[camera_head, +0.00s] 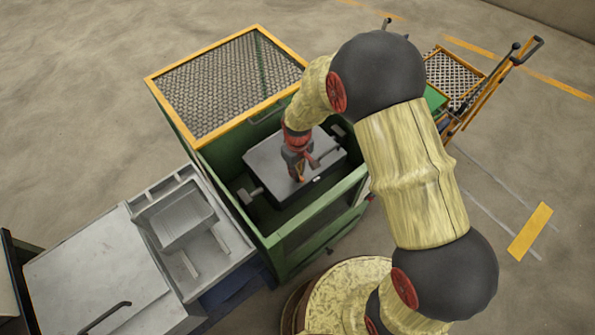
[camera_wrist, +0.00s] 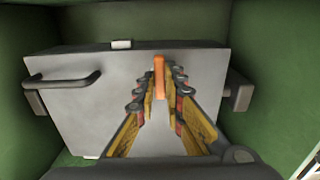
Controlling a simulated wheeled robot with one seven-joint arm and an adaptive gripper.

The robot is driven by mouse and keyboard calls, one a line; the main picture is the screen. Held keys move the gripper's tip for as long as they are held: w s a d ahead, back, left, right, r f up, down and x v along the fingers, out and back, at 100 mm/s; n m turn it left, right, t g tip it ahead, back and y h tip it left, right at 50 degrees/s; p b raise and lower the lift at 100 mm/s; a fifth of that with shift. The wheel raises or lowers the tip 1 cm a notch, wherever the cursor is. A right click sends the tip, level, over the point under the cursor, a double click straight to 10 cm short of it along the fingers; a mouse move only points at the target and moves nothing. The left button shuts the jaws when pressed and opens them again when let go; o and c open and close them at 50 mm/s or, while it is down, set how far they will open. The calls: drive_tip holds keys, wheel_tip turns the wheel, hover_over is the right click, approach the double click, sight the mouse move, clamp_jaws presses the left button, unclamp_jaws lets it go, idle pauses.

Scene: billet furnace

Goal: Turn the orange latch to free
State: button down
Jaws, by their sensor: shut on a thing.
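The orange latch (camera_wrist: 159,77) is a short upright bar on the grey box lid (camera_wrist: 85,115) in the wrist view. My gripper (camera_wrist: 157,82) has its two fingers on either side of the latch and is shut on it. In the head view my gripper (camera_head: 298,172) reaches down onto the grey lid (camera_head: 268,160) inside the green cabinet. The latch is mostly hidden there by my fingers. The lid has a dark bar handle (camera_wrist: 62,80) at the left in the wrist view.
Green cabinet walls (camera_head: 315,215) surround the grey box closely. A yellow-framed mesh cover (camera_head: 230,85) stands open at its back left. A grey tray (camera_head: 195,235) and a metal table (camera_head: 100,275) stand at left. A cart (camera_head: 465,85) stands at back right.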

drive_tip(key=c, duration=1.9)
unclamp_jaws()
wheel_tip(320, 180, up, 12)
drive_tip(key=s+d+r+m+t+b, duration=0.1)
drive_tip(key=s+d+r+m+t, duration=0.1)
drive_tip(key=s+d+r, duration=0.2)
drive_tip(key=s+d+r+m+t+b, duration=0.1)
drive_tip(key=s+d+r+m, duration=0.1)
drive_tip(key=s+d+r, duration=0.3)
drive_tip(key=s+d+r+m+t+b, duration=0.1)
drive_tip(key=s+d+r, duration=0.4)
drive_tip(key=s+r, duration=0.6)
wheel_tip(320, 180, up, 2)
drive_tip(key=shift+d+r+m+t+b, duration=0.1)
drive_tip(key=shift+m+t+b, duration=0.3)
drive_tip(key=shift+m+t, duration=0.5)
